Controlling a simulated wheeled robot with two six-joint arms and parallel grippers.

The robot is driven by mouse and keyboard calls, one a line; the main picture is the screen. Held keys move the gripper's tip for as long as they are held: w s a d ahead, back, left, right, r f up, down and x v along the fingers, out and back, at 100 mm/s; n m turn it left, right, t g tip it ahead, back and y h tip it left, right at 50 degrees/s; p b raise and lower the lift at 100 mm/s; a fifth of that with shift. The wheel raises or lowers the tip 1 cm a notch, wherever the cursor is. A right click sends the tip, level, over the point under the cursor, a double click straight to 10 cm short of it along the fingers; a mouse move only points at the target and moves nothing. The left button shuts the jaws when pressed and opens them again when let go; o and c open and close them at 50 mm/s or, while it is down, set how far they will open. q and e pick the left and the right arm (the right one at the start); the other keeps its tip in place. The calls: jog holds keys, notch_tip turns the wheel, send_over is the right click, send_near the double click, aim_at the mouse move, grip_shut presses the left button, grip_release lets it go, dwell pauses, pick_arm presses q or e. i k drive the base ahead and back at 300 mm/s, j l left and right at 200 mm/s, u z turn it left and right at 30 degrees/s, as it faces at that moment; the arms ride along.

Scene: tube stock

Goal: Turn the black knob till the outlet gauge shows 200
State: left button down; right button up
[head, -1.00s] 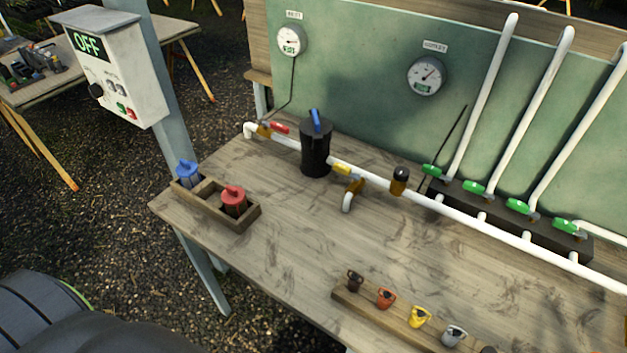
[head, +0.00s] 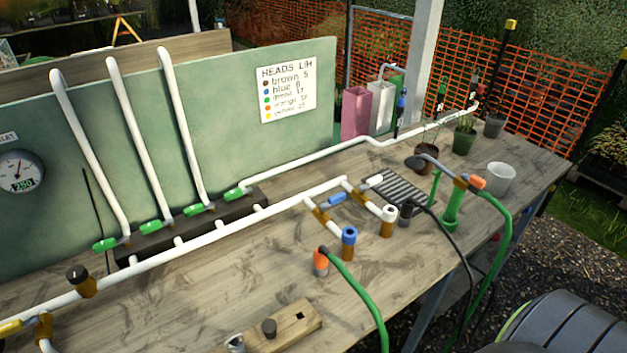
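The black knob (head: 78,272) sits on top of a brass body on the long white pipe, at the lower left of the head view. The outlet gauge (head: 18,173) is a round white dial on the green board at the left edge. Its label is partly cut off by the picture edge. Its small green display seems to read 250. Neither of my grippers is in view, and nothing touches the knob.
Several green-handled valves (head: 151,227) line a dark block behind the pipe. A green hose (head: 362,292) with an orange connector lies in front. A wooden rack (head: 282,328) stands at the front edge. Pots (head: 463,137) and a white cup (head: 499,178) stand at the right.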

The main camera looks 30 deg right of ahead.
aim_at(76, 274)
jog(key=z, duration=0.85)
jog(key=u, duration=1.4)
jog(key=z, duration=1.4)
jog(key=u, duration=1.35)
